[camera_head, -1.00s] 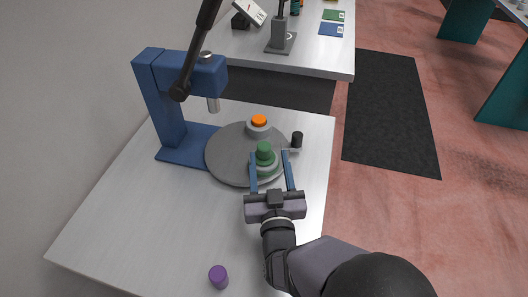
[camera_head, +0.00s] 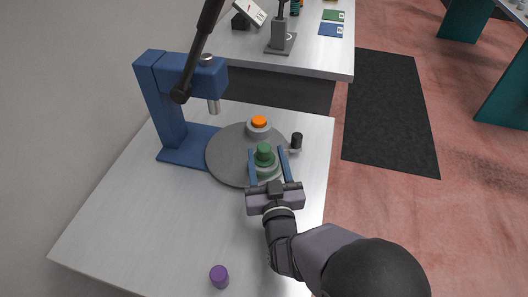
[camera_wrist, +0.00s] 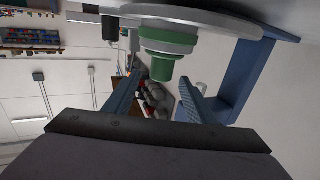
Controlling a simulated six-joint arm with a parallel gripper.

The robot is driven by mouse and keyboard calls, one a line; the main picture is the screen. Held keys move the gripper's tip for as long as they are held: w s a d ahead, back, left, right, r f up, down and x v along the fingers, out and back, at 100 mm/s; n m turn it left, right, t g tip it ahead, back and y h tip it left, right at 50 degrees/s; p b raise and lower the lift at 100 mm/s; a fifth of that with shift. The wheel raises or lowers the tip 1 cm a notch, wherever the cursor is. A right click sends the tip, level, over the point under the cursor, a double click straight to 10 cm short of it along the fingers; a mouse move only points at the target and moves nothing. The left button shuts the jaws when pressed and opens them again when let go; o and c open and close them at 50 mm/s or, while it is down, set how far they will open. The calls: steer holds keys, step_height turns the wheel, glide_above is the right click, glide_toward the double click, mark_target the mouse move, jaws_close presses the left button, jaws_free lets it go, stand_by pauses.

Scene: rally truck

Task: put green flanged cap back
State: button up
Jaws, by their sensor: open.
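The green flanged cap (camera_head: 264,152) sits in a pale round holder (camera_head: 266,171) at the front of the grey round plate (camera_head: 226,160). It looks upright. My gripper (camera_head: 268,154) is open, with its blue fingers on either side of the cap. In the wrist view the green cap (camera_wrist: 166,54) appears upside down, beyond and between the fingertips (camera_wrist: 160,84), with a visible gap to them. I cannot tell whether either finger touches it in the head view.
An orange cap (camera_head: 259,121) sits in another holder at the plate's back. A blue press (camera_head: 170,110) stands at left with a black lever (camera_head: 200,45). A black knob (camera_head: 297,140) is at the plate's right edge. A purple cylinder (camera_head: 219,276) stands on the front table; the table's left is clear.

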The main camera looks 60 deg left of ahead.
mark_target(265, 152)
steer(key=shift+p+x, duration=0.4)
steer(key=shift+x, duration=1.45)
steer(key=shift+c, duration=0.3)
jaws_close()
steer(key=shift+r, duration=0.1)
step_height(265, 152, up, 10)
steer(key=shift+f+b, duration=0.1)
steer(key=shift+b, duration=0.35)
